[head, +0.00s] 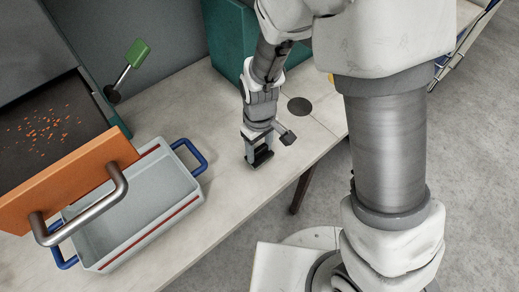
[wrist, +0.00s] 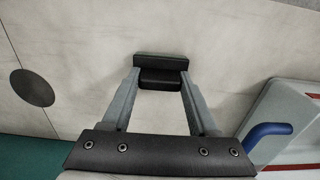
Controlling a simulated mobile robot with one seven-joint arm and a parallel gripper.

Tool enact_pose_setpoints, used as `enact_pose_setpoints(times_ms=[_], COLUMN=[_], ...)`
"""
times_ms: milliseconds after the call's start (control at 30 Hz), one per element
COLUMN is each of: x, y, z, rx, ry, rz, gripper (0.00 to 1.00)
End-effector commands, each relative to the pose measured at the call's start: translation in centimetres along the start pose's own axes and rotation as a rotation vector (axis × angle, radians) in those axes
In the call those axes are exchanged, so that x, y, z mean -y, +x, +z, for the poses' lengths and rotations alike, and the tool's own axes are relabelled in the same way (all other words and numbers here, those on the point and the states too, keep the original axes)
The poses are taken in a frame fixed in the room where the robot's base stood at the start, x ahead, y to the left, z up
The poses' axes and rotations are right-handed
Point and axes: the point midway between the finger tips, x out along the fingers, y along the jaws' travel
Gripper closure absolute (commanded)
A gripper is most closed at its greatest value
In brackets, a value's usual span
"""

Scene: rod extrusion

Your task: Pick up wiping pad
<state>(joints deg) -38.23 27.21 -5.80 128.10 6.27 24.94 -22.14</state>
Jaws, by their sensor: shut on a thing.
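The wiping pad (wrist: 161,61) is a small black block between my fingertips in the wrist view. My gripper (wrist: 160,80) is shut on it, with one grey finger at each side. In the head view my gripper (head: 257,156) points down at the pale bench, right of the grey bin. The dark pad (head: 263,158) shows small at its tips there, partly hidden by the fingers. I cannot tell whether the pad touches the bench or hangs just above it.
A grey bin (head: 190,190) with blue handles stands left of my gripper. An orange panel (head: 75,182) with a metal handle overhangs it, before a dark surface with orange crumbs. A teal box (head: 222,40) stands behind. The bench (head: 225,185) has a dark round spot (head: 299,106).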

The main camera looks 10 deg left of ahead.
Motion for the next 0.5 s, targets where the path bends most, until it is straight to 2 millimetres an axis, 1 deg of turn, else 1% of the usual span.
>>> enact_pose_setpoints(times_ms=[167, 233, 500], x=[0.0, -0.1, -0.6], y=[-2.4, -4.0, -7.2], z=[-0.1, -0.1, 5.6], rx=[-0.005, -0.006, -0.004], ry=[0.000, 0.000, 0.004], rz=[0.001, 0.001, 0.001], gripper=[0.95, 0.95, 0.95])
